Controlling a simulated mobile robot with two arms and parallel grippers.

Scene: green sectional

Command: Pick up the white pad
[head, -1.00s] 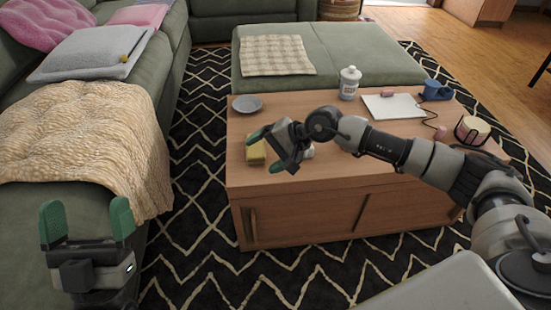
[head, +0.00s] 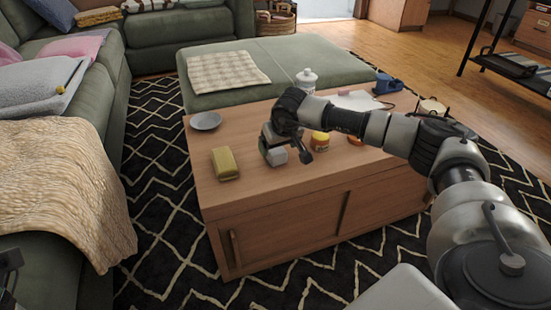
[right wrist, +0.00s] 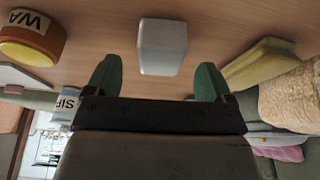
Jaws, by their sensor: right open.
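The white pad (head: 277,157) is a small pale block on the wooden coffee table, partly hidden by my right gripper in the head view. In the right wrist view the white pad (right wrist: 162,46) lies just beyond the gap between the fingertips, roughly centred. My right gripper (right wrist: 151,78) is open and empty, with a green finger on each side. In the head view the right gripper (head: 287,148) hangs over the table by the pad; contact cannot be told. Only a dark sliver at the left edge of the head view may be my left arm; its fingers are hidden.
The coffee table (head: 260,195) also holds a yellow sponge-like block (head: 225,164), a grey dish (head: 206,121), an orange-yellow jar (head: 319,141) and a white bottle (head: 306,81). A green sofa stands at the left. The table front is clear.

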